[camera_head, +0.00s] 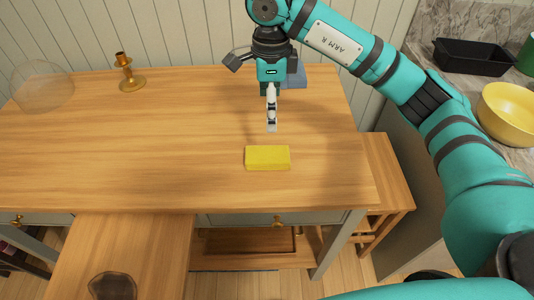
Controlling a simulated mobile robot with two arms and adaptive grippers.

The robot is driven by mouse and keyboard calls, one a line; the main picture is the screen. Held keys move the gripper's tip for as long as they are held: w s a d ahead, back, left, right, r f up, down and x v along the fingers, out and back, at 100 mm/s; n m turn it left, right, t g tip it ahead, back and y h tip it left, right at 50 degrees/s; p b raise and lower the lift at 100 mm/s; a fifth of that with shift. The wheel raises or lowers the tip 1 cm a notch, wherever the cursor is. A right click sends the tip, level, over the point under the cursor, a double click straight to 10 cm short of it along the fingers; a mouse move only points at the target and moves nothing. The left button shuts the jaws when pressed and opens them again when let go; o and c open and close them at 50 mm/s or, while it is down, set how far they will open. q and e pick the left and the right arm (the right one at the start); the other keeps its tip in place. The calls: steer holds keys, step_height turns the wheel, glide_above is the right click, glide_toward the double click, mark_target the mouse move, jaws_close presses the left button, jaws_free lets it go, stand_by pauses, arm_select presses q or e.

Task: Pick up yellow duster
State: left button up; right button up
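The yellow duster (267,158) is a small yellow block lying flat on the wooden table (130,150), right of the middle and close to the front edge. My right gripper (271,127) comes in from the right and points down above the table, behind the duster in the picture. It is apart from the duster, and nothing shows in it. Its fingers overlap in this view, so I cannot tell whether they are open or shut. My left gripper is not in view.
A brass candle holder (130,78) and a clear glass bowl (43,90) stand at the table's back left. A yellow bowl (508,112) and a black tray (473,57) sit on the right counter. The tabletop around the duster is clear.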

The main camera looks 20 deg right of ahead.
steer(key=p, duration=0.2)
glide_above(268, 154)
steer(key=f, duration=1)
steer(key=shift+d+f, duration=0.2)
steer(key=shift+f, duration=0.1)
steer(key=f, duration=0.2)
steer(key=f+p, duration=0.1)
steer(key=f, duration=0.1)
steer(key=shift+a+f, duration=0.2)
steer(key=shift+f, duration=0.55)
steer(key=shift+c, duration=0.3)
steer(key=c, duration=1.1)
